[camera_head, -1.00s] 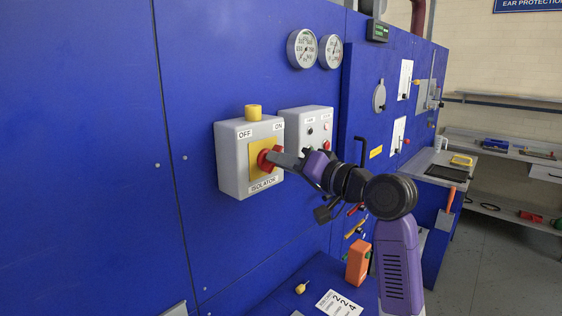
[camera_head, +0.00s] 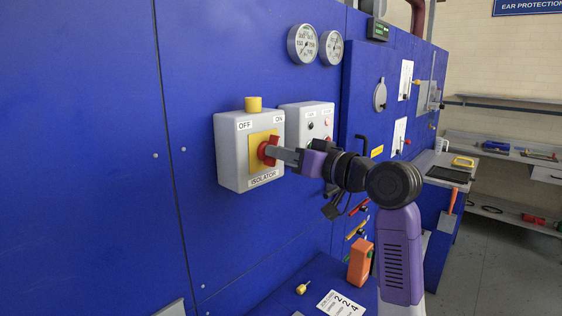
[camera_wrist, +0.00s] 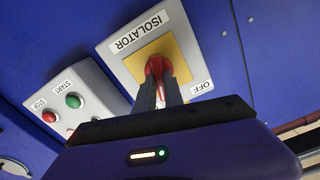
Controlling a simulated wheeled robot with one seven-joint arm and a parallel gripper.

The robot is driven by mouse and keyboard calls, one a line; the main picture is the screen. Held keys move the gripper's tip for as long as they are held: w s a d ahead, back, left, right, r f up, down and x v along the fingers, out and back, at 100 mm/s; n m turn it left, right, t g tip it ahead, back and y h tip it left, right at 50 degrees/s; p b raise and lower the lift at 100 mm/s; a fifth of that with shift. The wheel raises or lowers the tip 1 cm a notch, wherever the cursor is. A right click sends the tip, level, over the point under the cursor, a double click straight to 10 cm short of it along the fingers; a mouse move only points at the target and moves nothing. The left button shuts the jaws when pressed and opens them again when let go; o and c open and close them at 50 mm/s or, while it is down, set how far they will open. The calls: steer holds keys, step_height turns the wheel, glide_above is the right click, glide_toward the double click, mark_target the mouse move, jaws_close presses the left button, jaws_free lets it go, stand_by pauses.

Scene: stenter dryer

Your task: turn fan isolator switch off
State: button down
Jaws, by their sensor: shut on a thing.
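The isolator (camera_head: 234,160) is a grey box on the blue panel, marked OFF at its upper left and ON at its upper right. A yellow plate (camera_head: 257,147) on its front carries a red rotary handle (camera_head: 269,149). My gripper (camera_head: 272,152) is at the front of the box, its fingers shut on the red handle. In the wrist view the red handle (camera_wrist: 157,68) shows between the fingertips (camera_wrist: 158,88). The fingers hide part of the handle, and I cannot tell exactly which mark it points to.
A grey start/stop box (camera_head: 309,118) is just right of the isolator. A yellow knob (camera_head: 253,104) tops the isolator. Two gauges (camera_head: 302,44) sit above. An orange block (camera_head: 360,262) and a numbered card (camera_head: 340,303) are on the ledge below.

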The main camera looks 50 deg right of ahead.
steer(key=n+b, duration=0.2)
steer(key=n, duration=0.2)
steer(key=n+b, duration=0.3)
steer(key=n, duration=0.1)
steer(key=n+b, duration=0.3)
steer(key=n, duration=0.1)
steer(key=shift+a+f+n, duration=0.15)
steer(key=shift+a+n, duration=0.1)
steer(key=shift+n, duration=0.05)
steer(key=shift+b, duration=0.3)
steer(key=c, duration=1.5)
jaws_free()
steer(key=shift+o, duration=0.2)
steer(key=shift+s, duration=0.1)
steer(key=s, duration=0.7)
steer(key=shift+s+b, duration=0.35)
steer(key=shift+b, duration=0.1)
steer(key=shift+d, duration=0.15)
